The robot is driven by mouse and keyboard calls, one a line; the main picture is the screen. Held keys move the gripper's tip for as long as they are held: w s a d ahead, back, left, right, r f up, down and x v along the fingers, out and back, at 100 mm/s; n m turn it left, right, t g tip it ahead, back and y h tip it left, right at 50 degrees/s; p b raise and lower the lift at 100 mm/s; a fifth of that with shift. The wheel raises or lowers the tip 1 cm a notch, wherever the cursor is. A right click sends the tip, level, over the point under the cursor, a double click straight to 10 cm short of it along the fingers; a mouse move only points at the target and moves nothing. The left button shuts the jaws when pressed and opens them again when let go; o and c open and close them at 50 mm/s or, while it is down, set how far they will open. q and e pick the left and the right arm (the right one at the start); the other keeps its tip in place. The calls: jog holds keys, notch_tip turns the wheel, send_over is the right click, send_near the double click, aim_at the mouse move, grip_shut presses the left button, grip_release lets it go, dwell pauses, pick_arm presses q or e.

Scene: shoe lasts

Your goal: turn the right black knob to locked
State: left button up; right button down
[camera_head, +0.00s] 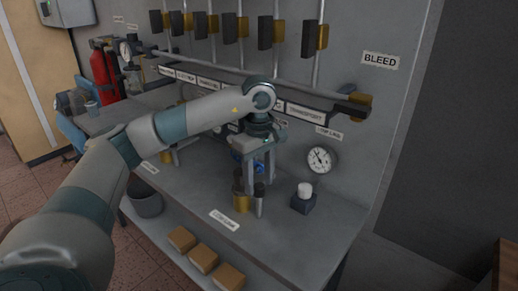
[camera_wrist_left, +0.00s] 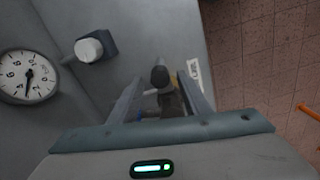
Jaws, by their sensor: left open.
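The right black knob (camera_head: 259,190) tops a small grey upright fitting on the workbench, just below my left gripper. It also shows as a dark round cap (camera_wrist_left: 160,75) in the left wrist view, near the opening between the fingers. Another dark knob (camera_head: 238,183) on a brass body (camera_head: 241,203) stands close to its left, partly hidden by the gripper. My left gripper (camera_head: 259,174) is open and points down over these fittings. Its fingers (camera_wrist_left: 160,98) stand apart on both sides in the wrist view. I cannot tell whether they touch a knob. My right gripper is not in view.
A white knob on a dark block (camera_head: 304,202) and a dial gauge (camera_head: 320,160) stand to the right. A row of levers (camera_head: 272,32) and a pipe run along the back panel. Several brown boxes (camera_head: 203,258) lie on the lower shelf. The bench front right is clear.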

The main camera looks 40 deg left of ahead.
aim_at(259, 185)
pick_arm(q)
notch_tip(259, 185, up, 3)
jog(key=shift+r+b, duration=0.1)
jog(key=shift+b, duration=0.2)
notch_tip(259, 185, up, 14)
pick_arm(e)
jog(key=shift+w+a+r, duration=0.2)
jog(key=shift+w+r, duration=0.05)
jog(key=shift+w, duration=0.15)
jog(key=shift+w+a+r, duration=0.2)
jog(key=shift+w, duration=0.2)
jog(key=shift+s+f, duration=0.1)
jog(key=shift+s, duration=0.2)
